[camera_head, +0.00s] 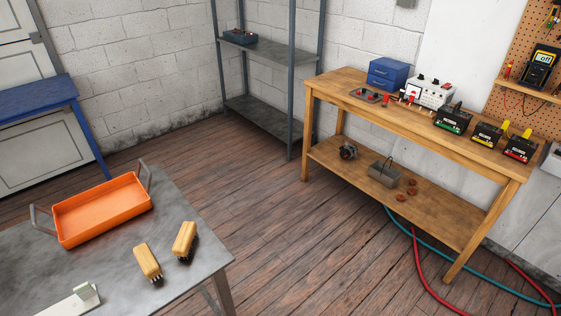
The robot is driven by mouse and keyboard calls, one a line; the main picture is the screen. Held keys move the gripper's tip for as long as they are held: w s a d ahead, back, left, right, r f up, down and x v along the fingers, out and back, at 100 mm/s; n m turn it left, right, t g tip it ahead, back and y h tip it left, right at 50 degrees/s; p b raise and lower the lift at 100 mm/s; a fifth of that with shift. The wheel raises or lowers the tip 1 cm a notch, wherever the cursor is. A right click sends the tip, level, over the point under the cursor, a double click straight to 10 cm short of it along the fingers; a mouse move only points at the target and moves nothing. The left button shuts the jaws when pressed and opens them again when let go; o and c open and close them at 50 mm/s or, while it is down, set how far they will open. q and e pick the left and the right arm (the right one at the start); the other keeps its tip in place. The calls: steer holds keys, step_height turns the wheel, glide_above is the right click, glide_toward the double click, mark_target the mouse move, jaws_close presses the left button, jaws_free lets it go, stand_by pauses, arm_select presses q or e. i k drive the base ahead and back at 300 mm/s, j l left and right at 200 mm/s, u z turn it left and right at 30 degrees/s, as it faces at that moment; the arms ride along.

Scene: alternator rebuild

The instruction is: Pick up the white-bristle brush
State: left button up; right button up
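Two wooden-handled pieces that look like brushes lie on the grey table at the lower left. One, a light wooden block (147,261), has dark tips at its lower end. The other, a light wooden block (184,239), lies just to its right, also with dark at its lower end. I cannot make out white bristles on either. A small whitish block (85,293) stands on a flat white strip (68,306) at the table's front left; I cannot tell what it is. Neither of my grippers is in view.
An orange tray (101,208) with grey handles sits on the grey table (190,284). A wooden workbench (345,95) with instruments stands at the right. A metal shelf (275,75) is at the back, a blue bench (35,100) at the left. The floor between is clear; hoses lie lower right.

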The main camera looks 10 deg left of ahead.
mark_target(150, 268)
steer(key=u, duration=1.4)
steer(key=i+j+u, duration=0.1)
steer(key=j, duration=0.25)
steer(key=i+j, duration=0.1)
steer(key=j, duration=0.25)
steer(key=u, duration=0.05)
